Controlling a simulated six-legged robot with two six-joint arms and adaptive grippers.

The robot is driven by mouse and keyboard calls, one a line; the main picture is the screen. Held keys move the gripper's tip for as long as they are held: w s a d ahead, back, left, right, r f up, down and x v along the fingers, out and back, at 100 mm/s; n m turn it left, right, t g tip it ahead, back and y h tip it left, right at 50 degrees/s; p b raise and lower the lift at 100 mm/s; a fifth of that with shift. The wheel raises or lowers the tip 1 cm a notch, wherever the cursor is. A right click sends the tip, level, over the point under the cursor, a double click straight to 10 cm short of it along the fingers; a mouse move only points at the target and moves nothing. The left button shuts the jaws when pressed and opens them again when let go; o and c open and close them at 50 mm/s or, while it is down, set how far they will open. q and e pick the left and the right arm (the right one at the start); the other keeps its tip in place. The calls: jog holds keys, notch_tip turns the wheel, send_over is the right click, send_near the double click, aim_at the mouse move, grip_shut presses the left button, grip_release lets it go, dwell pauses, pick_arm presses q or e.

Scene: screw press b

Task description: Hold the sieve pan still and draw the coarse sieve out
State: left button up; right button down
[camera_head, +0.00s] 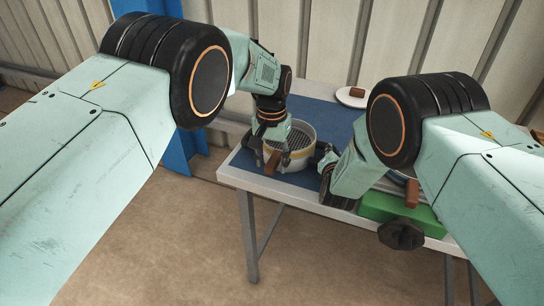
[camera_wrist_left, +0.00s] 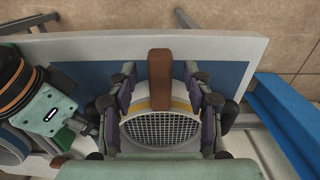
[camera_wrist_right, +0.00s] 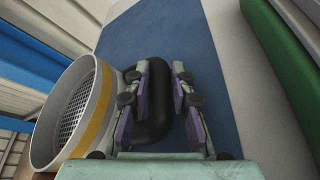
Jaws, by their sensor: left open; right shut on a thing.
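The sieve pan (camera_head: 298,160) is a round pale tub with a yellow band, standing near the table's left front corner. The coarse sieve (camera_head: 300,138) sits inside it; its mesh (camera_wrist_left: 165,128) shows in the left wrist view. A brown handle (camera_wrist_left: 160,78) sticks out from the sieve's rim. My left gripper (camera_head: 272,152) is open, its fingers apart on either side of the brown handle. My right gripper (camera_wrist_right: 163,105) is shut on the pan's black curved handle (camera_wrist_right: 155,75), at the pan's right side in the head view. My right arm partly hides that handle there.
A blue mat (camera_head: 335,117) covers much of the white-edged table. A white plate (camera_head: 345,100) with a brown block (camera_head: 357,92) stands at the back. A green block (camera_head: 376,207) with a black knob (camera_head: 402,235) is at the right front. A blue post (camera_head: 178,150) stands left of the table.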

pick_arm(q)
jog(key=shift+c, duration=0.2)
grip_shut()
dwell(0.6)
